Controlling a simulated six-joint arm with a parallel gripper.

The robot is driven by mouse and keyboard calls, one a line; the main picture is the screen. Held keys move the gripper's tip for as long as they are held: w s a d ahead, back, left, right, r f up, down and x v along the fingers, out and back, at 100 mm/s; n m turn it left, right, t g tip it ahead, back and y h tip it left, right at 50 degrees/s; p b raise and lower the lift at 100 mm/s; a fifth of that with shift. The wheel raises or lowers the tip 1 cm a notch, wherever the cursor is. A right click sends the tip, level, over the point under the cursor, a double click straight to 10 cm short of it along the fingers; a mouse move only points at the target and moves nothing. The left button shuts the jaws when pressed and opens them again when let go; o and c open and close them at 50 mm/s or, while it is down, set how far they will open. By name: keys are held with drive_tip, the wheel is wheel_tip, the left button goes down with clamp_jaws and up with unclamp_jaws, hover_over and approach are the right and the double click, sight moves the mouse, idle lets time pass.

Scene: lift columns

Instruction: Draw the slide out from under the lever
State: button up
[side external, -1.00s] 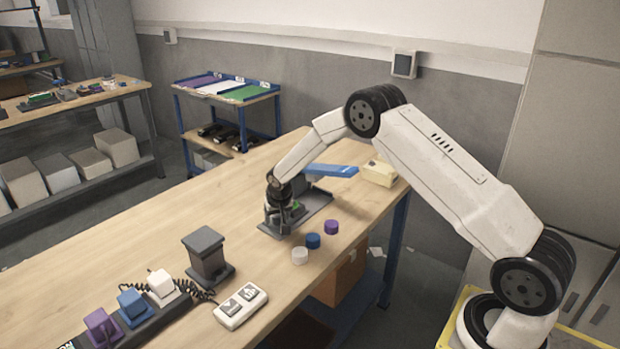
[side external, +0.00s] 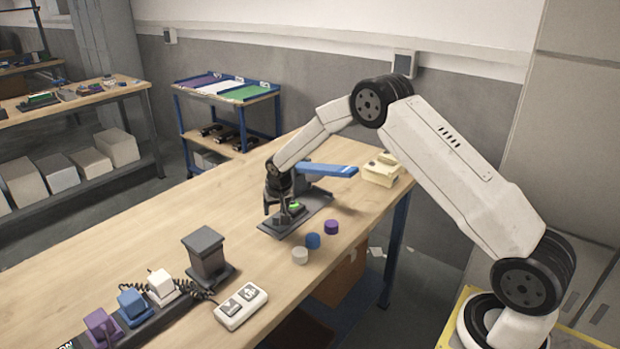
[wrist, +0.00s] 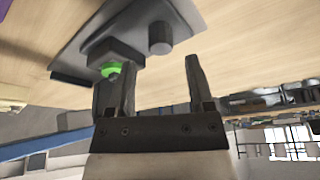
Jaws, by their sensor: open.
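A dark grey plate (side external: 318,209) lies on the bench with a small block and a bright green part (side external: 295,206) on it. The blue lever bar (side external: 327,170) sticks out to the right above the plate's far end. In the wrist view, the plate (wrist: 100,38) carries a dark block, a green ring (wrist: 112,69) and a short grey round peg (wrist: 160,38). I cannot tell which part is the slide. My gripper (side external: 279,208) is over the plate's near left part; its jaws (wrist: 154,82) are open and empty, close to the block and peg.
White, blue (side external: 313,241) and purple round pieces stand right of the plate. A dark column (side external: 206,255), a two-button box (side external: 241,306) and a strip with coloured plugs (side external: 133,305) are nearer. A cream box (side external: 381,170) is at the far right. The bench's left side is clear.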

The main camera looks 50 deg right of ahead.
drive_tip(key=shift+r, duration=1.4)
drive_tip(key=shift+s+a+r, duration=0.3)
drive_tip(key=shift+s+a, duration=0.05)
drive_tip(key=shift+s, duration=0.05)
drive_tip(key=s+a+r+n, duration=0.2)
drive_tip(key=s+a, duration=0.1)
drive_tip(key=s, duration=0.7)
drive_tip(key=s+a+r+n+y, duration=0.1)
drive_tip(key=s+a, duration=0.3)
drive_tip(key=s, duration=0.6)
drive_tip(key=s+a+r+n+y, duration=0.1)
drive_tip(key=s+a+r+n, duration=0.2)
drive_tip(key=s, duration=0.7)
drive_tip(key=shift+a+g, duration=0.4)
drive_tip(key=shift+a, duration=0.3)
